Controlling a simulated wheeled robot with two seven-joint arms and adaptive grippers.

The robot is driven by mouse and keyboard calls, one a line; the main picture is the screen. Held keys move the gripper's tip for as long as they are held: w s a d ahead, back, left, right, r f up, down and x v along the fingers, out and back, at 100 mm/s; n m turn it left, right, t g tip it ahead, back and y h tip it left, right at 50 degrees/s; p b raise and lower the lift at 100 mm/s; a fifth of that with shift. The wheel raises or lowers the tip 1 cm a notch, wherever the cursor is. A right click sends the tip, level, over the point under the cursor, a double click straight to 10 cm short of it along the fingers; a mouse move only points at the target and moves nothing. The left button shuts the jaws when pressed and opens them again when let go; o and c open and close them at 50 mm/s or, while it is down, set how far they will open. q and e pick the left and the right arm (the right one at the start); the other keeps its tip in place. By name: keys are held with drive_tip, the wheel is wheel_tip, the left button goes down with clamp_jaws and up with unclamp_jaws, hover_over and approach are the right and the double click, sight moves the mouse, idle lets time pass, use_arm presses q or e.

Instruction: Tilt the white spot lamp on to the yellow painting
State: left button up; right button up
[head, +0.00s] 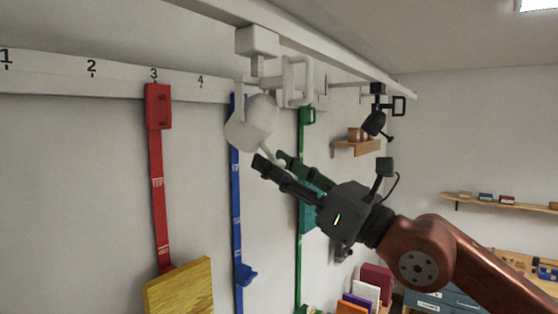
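The white spot lamp (251,122) hangs from the white ceiling rail. Its round head is tilted, and a thin pale rod reaches from it down and to the right. My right gripper (271,159) is just below the lamp head, its two dark fingers apart. The rod's end shows between the fingers; I cannot tell whether they touch it. The yellow painting (180,289) hangs on the wall at the lower left, below the red strap, its lower part cut off by the picture edge. My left gripper is out of view.
A red strap (158,190), a blue strap (237,200) and a green strap (302,230) hang from a numbered white wall strip (118,80). A black spot lamp (374,122) hangs farther along the rail (345,66). Wooden shelves and a cluttered bench stand at the right.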

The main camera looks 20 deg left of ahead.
clamp_jaws()
idle(0.4)
